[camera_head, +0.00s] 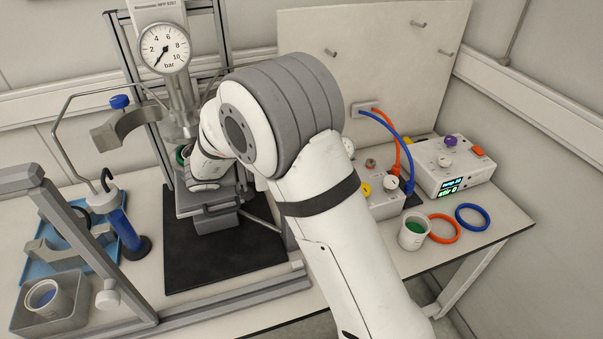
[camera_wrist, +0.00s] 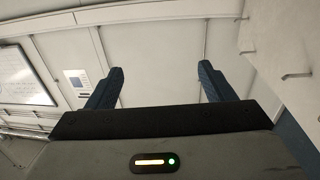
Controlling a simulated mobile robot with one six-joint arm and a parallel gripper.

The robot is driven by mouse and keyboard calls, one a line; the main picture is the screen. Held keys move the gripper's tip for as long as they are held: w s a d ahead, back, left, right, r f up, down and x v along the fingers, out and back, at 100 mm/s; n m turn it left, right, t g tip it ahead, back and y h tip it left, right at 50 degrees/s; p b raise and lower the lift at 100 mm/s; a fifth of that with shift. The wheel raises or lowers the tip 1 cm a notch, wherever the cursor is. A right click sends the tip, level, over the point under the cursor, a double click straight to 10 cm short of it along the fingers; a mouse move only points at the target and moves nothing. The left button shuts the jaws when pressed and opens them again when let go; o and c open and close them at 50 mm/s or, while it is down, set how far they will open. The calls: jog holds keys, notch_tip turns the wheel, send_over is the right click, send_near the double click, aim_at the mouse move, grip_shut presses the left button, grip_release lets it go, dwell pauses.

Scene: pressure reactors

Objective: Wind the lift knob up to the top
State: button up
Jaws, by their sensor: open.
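The grey lift (camera_head: 208,218) stands on the black mat below the reactor head with the pressure gauge (camera_head: 163,47). My arm covers part of the lift, and I cannot make out its knob in the head view. A green-rimmed thing (camera_head: 181,156) shows just above the lift, partly hidden by my arm. In the wrist view my gripper (camera_wrist: 159,82) is open, its two dark blue fingers wide apart with nothing between them. It faces a pale wall, and no knob shows there. In the head view the fingers are hidden behind my arm.
A control box (camera_head: 452,166) with a lit display stands at the right. A cup with green contents (camera_head: 413,233), an orange ring (camera_head: 443,228) and a blue ring (camera_head: 472,217) lie near it. A blue tray (camera_head: 62,262) and a metal frame are at the left.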

jog(key=shift+r, duration=0.25)
jog(key=shift+w, duration=0.1)
